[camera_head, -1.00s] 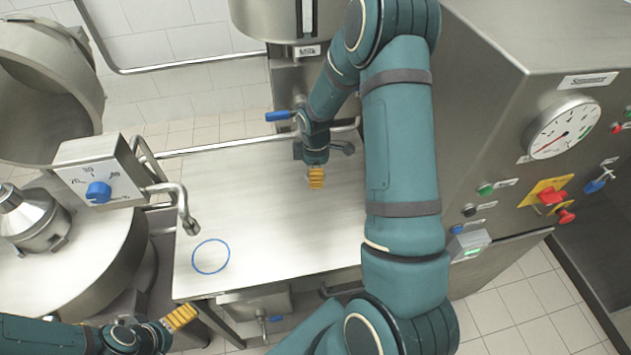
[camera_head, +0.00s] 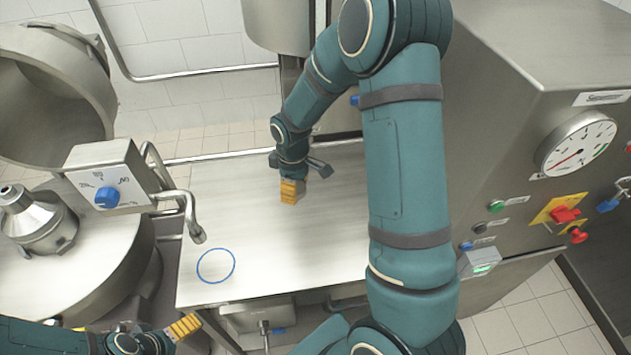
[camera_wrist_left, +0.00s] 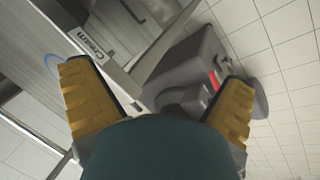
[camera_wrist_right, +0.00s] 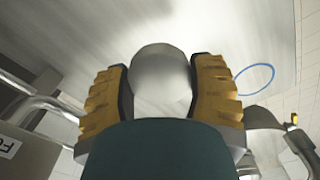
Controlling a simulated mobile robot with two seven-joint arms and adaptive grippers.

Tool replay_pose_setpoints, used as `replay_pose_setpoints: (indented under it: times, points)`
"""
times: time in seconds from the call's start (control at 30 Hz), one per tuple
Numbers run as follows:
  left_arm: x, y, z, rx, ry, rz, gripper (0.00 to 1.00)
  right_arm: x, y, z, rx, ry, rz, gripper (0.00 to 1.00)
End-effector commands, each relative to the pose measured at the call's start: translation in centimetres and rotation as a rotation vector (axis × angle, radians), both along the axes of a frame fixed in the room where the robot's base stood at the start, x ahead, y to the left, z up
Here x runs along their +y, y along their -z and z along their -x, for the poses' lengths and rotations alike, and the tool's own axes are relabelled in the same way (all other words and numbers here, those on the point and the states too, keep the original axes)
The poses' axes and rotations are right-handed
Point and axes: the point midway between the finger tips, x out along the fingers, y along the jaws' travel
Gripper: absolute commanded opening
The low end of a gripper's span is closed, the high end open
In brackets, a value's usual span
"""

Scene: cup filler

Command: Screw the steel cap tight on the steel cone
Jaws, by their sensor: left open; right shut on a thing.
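The steel cone (camera_head: 38,228) stands on the round steel top at the far left of the head view. It has a narrow open neck at its tip. My right gripper (camera_head: 292,192) is over the steel table, well to the right of the cone. In the right wrist view its yellow fingers are shut on a round, smooth steel piece, the steel cap (camera_wrist_right: 160,78). The cap is hidden by the fingers in the head view. My left gripper (camera_head: 186,326) is low at the front left, open and empty; its spread fingers show in the left wrist view (camera_wrist_left: 155,100).
A blue ring (camera_head: 216,281) marks the bare steel table (camera_head: 250,225). A control box with a blue knob (camera_head: 107,197) and a bent pipe (camera_head: 192,215) stand between the cone and the table. A steel cabinet with a gauge (camera_head: 578,148) fills the right.

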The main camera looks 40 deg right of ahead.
Motion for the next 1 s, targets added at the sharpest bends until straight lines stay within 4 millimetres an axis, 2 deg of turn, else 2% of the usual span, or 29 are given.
replay_pose_setpoints:
  times: [0.03, 0.2, 0.4, 0.6, 0.87, 0.9, 0.97, 1.0]
  points:
    - [0.0, 0.3, 0.1, 0.002, 0.001, 0.0, 1.0, 2.0, -0.5, 0.0, -0.001, 0.051, -0.001, 0.21]
    - [0.0, 0.9, 0.2, 0.006, 0.004, 0.001, 1.0, 7.2, -2.1, 0.8, 0.001, 0.276, 0.0, 0.21]
    - [-0.1, 1.3, 0.4, 0.009, 0.007, 0.002, 1.0, 11.2, -3.3, 2.0, 0.003, 0.478, 0.006, 0.21]
    - [-0.1, 1.4, 0.4, 0.01, 0.008, 0.002, 1.0, 12.7, -3.8, 2.6, 0.003, 0.568, 0.009, 0.21]
    - [-0.1, 1.4, 0.4, 0.01, 0.008, 0.002, 1.0, 12.8, -3.8, 2.7, 0.003, 0.578, 0.009, 0.21]
    - [-0.1, 1.4, 0.4, 0.01, 0.008, 0.002, 0.93, 12.8, -3.8, 2.7, 0.003, 0.578, 0.009, 0.21]
    - [-0.1, 1.4, 0.4, 0.01, 0.008, 0.002, 0.72, 12.8, -3.8, 2.7, 0.003, 0.577, 0.009, 0.21]
    - [-0.1, 1.4, 0.4, 0.01, 0.007, 0.002, 0.58, 12.8, -3.8, 2.7, 0.003, 0.577, 0.009, 0.21]
